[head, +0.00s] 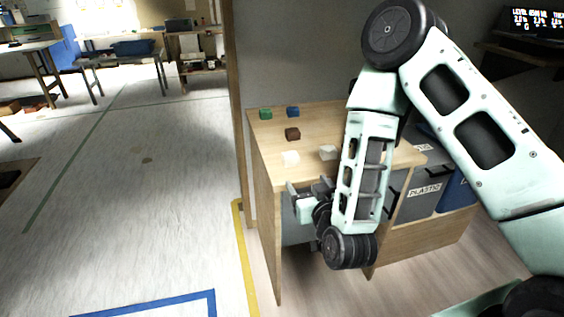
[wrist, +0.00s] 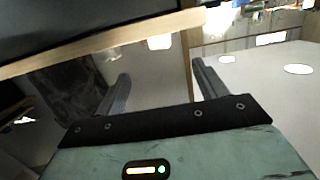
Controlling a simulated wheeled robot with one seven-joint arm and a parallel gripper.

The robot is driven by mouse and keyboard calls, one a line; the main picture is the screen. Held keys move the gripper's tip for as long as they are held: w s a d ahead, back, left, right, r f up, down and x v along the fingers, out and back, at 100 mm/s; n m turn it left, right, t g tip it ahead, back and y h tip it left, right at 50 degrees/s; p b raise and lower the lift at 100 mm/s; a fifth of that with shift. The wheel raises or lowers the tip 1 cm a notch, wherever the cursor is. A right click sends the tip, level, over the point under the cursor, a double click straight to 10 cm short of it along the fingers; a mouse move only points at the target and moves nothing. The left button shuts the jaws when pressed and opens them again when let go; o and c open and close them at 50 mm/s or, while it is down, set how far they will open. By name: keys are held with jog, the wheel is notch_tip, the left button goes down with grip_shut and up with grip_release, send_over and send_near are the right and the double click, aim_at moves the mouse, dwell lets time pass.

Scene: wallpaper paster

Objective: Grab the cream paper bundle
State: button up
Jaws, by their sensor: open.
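My gripper (head: 301,205) is at the desk's front edge, apart from both bundles and seemingly lower than the desktop. In the wrist view my gripper (wrist: 161,72) has its fingers spread wide with nothing between them. No bundle can be made out in the wrist view.
The desk (head: 268,134) also bears a green block (head: 266,114), a blue block (head: 293,112) and a brown block (head: 292,134). Bins, one labelled plastic (head: 424,190), stand under its right side. A wooden edge (wrist: 100,41) crosses above my fingers. Open floor (head: 130,190) lies left.

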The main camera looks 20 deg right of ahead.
aim_at(293, 161)
jog(key=w, duration=0.5)
jog(key=w+f, duration=0.1)
jog(key=w, duration=0.4)
jog(key=w+f+p, duration=0.1)
jog(key=w, duration=0.4)
jog(key=shift+w+f, duration=0.2)
jog(key=shift+w, duration=0.15)
jog(key=c, duration=1)
